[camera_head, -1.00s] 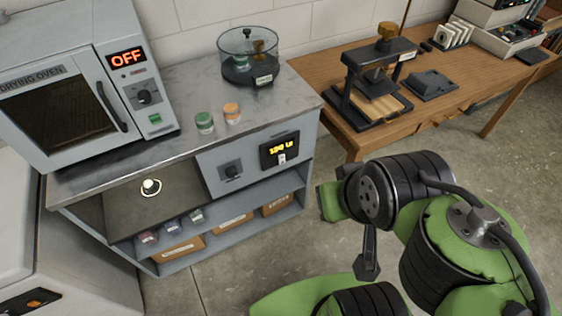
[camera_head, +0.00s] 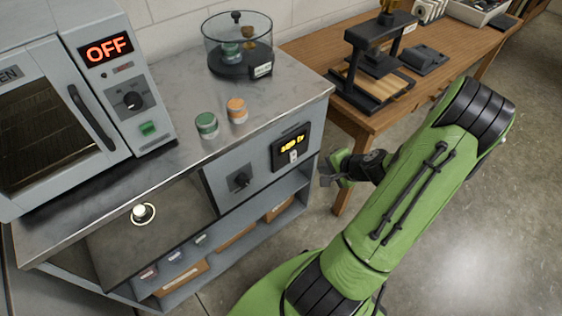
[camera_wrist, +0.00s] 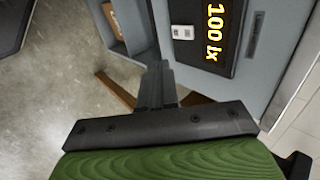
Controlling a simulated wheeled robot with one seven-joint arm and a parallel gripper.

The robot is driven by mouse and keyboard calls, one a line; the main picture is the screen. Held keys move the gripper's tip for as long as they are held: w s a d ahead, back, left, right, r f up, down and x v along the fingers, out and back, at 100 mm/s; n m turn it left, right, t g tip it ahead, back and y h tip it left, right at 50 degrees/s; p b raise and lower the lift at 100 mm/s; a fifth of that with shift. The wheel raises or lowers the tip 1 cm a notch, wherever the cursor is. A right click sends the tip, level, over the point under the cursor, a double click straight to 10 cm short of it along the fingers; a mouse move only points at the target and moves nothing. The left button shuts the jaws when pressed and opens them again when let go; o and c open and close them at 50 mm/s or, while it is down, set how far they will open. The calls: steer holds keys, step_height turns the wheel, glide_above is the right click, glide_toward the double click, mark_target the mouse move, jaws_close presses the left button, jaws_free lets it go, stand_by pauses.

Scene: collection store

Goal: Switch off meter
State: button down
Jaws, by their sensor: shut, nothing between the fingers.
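The meter (camera_head: 291,147) is a black panel on the front of the grey cabinet, with a lit yellow readout and a small white switch (camera_head: 293,156) below it. In the wrist view the meter (camera_wrist: 229,58) reads "100 lx", and its white switch (camera_wrist: 182,32) shows beside the digits. My gripper (camera_head: 326,175) is just right of and below the meter, apart from it. In the wrist view my gripper (camera_wrist: 155,72) is shut and empty, its fingers pointing toward the cabinet near the switch.
Jars (camera_head: 207,125) and a glass vessel (camera_head: 238,50) stand on the counter (camera_head: 150,165). The drying oven (camera_head: 65,100) reads OFF. A wooden table (camera_head: 330,55) stands behind my arm.

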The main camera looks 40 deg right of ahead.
steer(key=shift+d, duration=0.1)
steer(key=b, duration=0.3)
glide_toward(294, 161)
step_height(294, 161, down, 4)
steer(key=shift+w+f+b, duration=0.15)
steer(key=shift+w+f, duration=0.05)
steer(key=shift+w, duration=0.85)
steer(key=shift+w+f+b, duration=0.15)
steer(key=shift+w+f, duration=0.05)
steer(key=shift+w, duration=0.8)
steer(key=shift+w+f, duration=0.1)
steer(key=shift+w, duration=0.1)
